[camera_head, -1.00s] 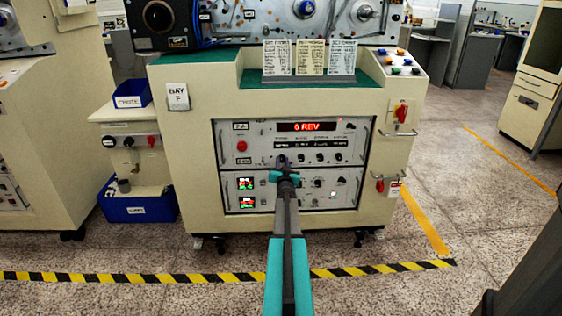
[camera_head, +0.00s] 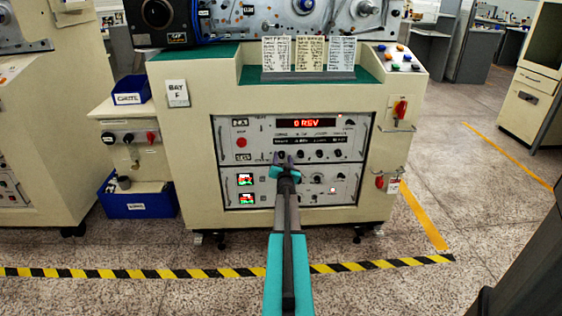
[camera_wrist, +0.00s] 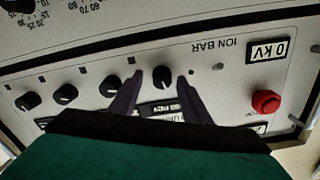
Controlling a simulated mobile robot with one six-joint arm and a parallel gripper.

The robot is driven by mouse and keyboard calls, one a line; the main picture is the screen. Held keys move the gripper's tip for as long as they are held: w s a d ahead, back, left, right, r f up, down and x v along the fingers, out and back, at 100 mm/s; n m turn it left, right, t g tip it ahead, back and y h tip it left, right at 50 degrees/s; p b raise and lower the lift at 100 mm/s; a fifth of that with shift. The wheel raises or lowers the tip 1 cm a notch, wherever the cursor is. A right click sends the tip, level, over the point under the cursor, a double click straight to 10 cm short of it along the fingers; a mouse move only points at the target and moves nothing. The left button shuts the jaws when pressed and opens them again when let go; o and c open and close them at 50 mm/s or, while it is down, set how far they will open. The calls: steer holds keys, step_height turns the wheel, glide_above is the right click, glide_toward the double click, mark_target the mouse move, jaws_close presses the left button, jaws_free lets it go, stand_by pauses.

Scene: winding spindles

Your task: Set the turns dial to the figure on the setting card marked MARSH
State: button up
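A row of black dials (camera_head: 320,154) sits on the upper grey panel of the Bay F machine; their labels are too small to read in the head view. A red display (camera_head: 320,123) above them reads 0 REV. My gripper (camera_head: 284,158) is at the left end of this row. In the wrist view, which shows the panel upside down, my gripper (camera_wrist: 159,76) is open, with one finger on each side of a black dial (camera_wrist: 162,79) and a gap visible at both sides. Three setting cards (camera_head: 309,53) stand on the ledge above; their writing is unreadable.
In the wrist view, several other dials (camera_wrist: 65,94) lie left of the fingers. A red button (camera_wrist: 265,102) and a 0 kV plate (camera_wrist: 268,51) lie right. A lower panel (camera_head: 275,185) with small screens is below. Handles flank the panels.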

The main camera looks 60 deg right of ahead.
steer(key=shift+a, duration=0.15)
steer(key=shift+s+a, duration=0.1)
steer(key=p+v, duration=0.1)
steer(key=v, duration=1.2)
steer(key=shift+s, duration=0.15)
stand_by(0.3)
steer(key=shift+a, duration=0.1)
stand_by(0.4)
